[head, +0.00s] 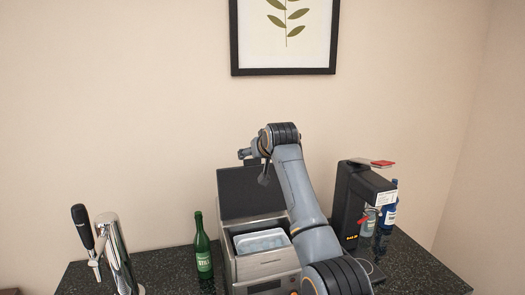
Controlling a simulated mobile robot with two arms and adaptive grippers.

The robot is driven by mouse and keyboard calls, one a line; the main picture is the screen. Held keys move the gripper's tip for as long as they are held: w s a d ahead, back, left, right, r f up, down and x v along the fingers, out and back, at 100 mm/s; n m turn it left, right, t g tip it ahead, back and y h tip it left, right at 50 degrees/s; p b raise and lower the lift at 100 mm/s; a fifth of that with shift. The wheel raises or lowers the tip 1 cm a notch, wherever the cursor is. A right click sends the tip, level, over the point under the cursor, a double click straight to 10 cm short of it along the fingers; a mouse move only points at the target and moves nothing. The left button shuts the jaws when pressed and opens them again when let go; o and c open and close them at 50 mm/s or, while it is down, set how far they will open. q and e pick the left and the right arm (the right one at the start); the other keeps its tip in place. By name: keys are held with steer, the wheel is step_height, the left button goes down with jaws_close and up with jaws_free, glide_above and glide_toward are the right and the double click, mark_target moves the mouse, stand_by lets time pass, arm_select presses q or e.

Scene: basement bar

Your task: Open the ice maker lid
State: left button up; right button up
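The ice maker (262,262) is a grey box on the dark counter, left of my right arm. Its dark lid (245,197) stands raised at the back, tilted up. The opening below shows a light inner bin (262,240). My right arm reaches up from the bottom right, across the right side of the ice maker. My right gripper (254,167) is at the upper edge of the raised lid, overlapping it in the view. Its fingers are small and partly hidden, so I cannot tell whether they are apart or touch the lid. My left gripper is out of view.
A green bottle (203,253) stands just left of the ice maker. A chrome tap (118,255) with a black handle is farther left. A black machine (352,200) and bottles, one blue (389,210), stand to the right. A framed picture (285,35) hangs above.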

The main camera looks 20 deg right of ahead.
steer(key=v, duration=0.6)
